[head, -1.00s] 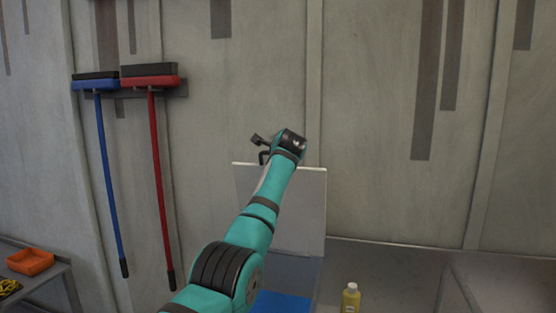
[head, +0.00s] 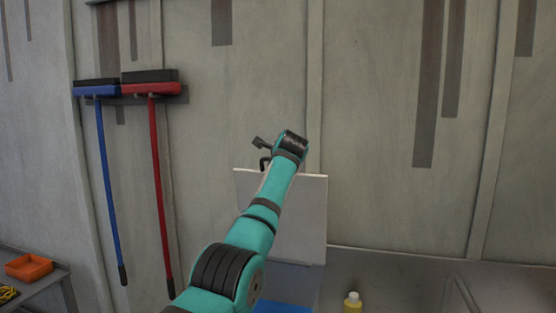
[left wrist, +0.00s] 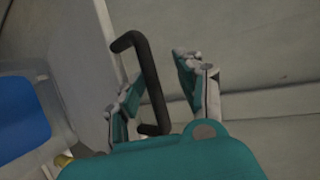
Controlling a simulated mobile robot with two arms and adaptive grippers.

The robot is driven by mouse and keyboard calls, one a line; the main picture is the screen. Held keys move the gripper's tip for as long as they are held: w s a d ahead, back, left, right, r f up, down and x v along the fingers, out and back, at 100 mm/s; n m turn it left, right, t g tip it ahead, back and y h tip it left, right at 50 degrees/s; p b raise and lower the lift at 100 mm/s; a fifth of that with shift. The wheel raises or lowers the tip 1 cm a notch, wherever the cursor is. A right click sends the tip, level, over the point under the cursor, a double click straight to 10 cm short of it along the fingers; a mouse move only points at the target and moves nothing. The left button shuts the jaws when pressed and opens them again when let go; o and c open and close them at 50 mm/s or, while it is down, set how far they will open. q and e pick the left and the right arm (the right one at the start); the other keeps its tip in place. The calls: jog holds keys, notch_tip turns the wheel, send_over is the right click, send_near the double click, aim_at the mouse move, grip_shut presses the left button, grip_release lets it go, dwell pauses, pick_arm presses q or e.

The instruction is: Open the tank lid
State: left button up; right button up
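The tank lid (head: 303,222) is a pale grey panel standing raised, close to upright, at the back of the tank. Blue (head: 284,307) shows inside the tank below it, and also at the left of the left wrist view (left wrist: 22,118). A black bar handle (left wrist: 147,75) sticks out from the lid. My left gripper (left wrist: 158,75) is open, its two fingers apart on either side of the handle bar; I cannot tell whether either touches it. In the head view my left arm crosses in front of the lid. My right gripper is not in view.
A blue broom (head: 107,170) and a red broom (head: 158,180) hang on the grey wall at left. An orange tray (head: 28,267) sits on a bench at lower left.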

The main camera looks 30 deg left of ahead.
pick_arm(q)
jog(key=shift+w+f, duration=0.1)
jog(key=v, duration=1.2)
dwell(0.4)
